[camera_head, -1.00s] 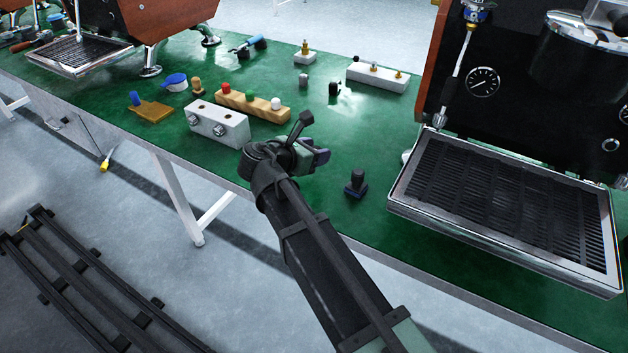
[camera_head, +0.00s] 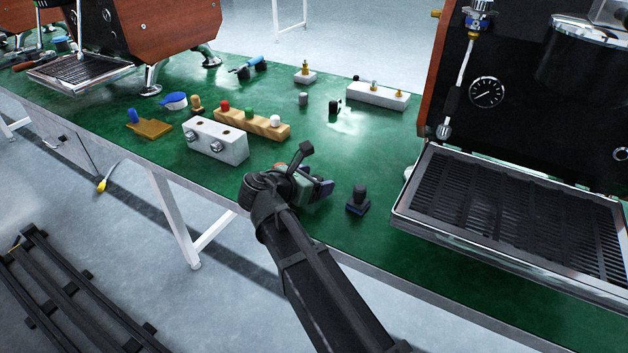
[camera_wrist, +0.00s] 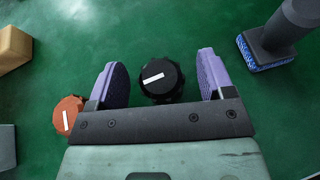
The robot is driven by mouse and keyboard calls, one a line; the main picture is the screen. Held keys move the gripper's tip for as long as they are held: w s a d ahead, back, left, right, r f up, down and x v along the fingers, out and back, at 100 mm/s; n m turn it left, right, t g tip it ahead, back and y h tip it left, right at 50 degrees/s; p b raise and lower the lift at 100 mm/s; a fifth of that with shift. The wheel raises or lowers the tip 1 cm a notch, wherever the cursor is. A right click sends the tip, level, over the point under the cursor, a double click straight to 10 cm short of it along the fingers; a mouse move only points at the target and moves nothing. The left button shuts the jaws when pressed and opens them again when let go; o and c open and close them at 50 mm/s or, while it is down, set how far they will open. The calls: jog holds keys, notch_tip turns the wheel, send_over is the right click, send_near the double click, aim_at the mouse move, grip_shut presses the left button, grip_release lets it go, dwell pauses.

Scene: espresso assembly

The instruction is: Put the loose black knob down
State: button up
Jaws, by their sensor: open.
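The loose black knob (camera_wrist: 160,77), with a white line on its face, sits between the fingers of my gripper (camera_wrist: 163,82) in the wrist view. Green shows on both sides of it, with a narrower gap at the left finger. The purple-padded fingers are apart and do not grip it. It appears to rest on the green mat, though its underside is hidden. In the camera_head view my gripper (camera_head: 318,187) is low over the mat, and I cannot make out the black knob there. An orange knob (camera_wrist: 68,113) with a white line lies left of the left finger.
A white block with knobs (camera_head: 216,140) and a wooden holder (camera_head: 265,126) are behind left. An espresso machine's drip tray (camera_head: 510,215) is at right.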

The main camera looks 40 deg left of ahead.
jog(key=shift+s+r+p, duration=0.1)
jog(key=shift+r+p, duration=0.2)
jog(key=shift+p, duration=0.05)
jog(key=p+v, duration=0.4)
jog(key=v, duration=0.7)
jog(key=shift+r, duration=0.1)
jog(key=shift+s, duration=0.4)
jog(key=shift+a, duration=0.1)
